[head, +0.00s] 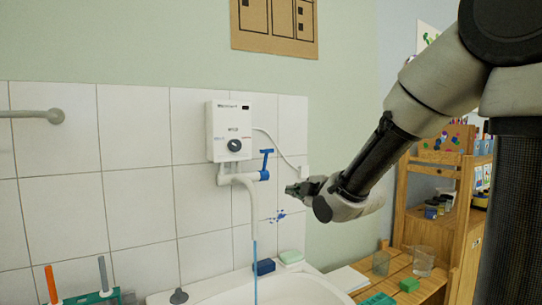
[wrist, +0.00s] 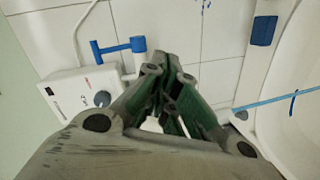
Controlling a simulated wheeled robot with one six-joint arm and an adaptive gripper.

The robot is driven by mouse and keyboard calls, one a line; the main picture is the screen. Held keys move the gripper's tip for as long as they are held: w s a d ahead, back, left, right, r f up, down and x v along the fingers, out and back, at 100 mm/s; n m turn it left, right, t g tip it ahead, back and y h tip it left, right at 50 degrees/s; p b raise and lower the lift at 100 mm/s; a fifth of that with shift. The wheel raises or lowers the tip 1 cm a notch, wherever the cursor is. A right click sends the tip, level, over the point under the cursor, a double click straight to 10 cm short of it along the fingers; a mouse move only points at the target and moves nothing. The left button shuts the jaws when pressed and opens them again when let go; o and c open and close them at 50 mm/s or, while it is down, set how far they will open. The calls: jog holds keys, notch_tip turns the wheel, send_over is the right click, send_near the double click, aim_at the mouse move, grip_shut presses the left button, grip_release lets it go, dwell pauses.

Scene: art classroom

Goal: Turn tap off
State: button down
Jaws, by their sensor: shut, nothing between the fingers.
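The tap is a white pipe (head: 240,180) with a blue lever handle (head: 266,164), under a white wall heater (head: 229,130) with a dark dial. The handle's lever points up. The blue handle also shows in the wrist view (wrist: 118,47), left of my fingers. A thin blue stream of water (head: 255,272) runs down from the spout into the white sink (head: 285,290). The stream crosses the right of the wrist view (wrist: 275,103). My gripper (head: 292,189) is shut and empty, right of and slightly below the handle, apart from it. My fingers hide part of the pipe in the wrist view.
A wooden table (head: 410,292) with glass jars and a wooden shelf (head: 440,190) stand at the right. A grey wall rail (head: 30,115) is at the left.

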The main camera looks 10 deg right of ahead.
aim_at(264, 150)
notch_tip(264, 150, up, 8)
jog(key=a+n+t+y, duration=0.1)
jog(key=n+t+y, duration=0.15)
jog(key=n, duration=0.25)
jog(key=shift+t+h, duration=0.25)
jog(key=shift+t, duration=0.2)
jog(key=x, duration=1.4)
jog(key=w+g, duration=0.1)
jog(key=w+r, duration=0.1)
jog(key=w+a+g, duration=0.1)
jog(key=shift+r+g+h, duration=0.3)
jog(key=shift+h, duration=0.1)
jog(key=shift+s, duration=0.1)
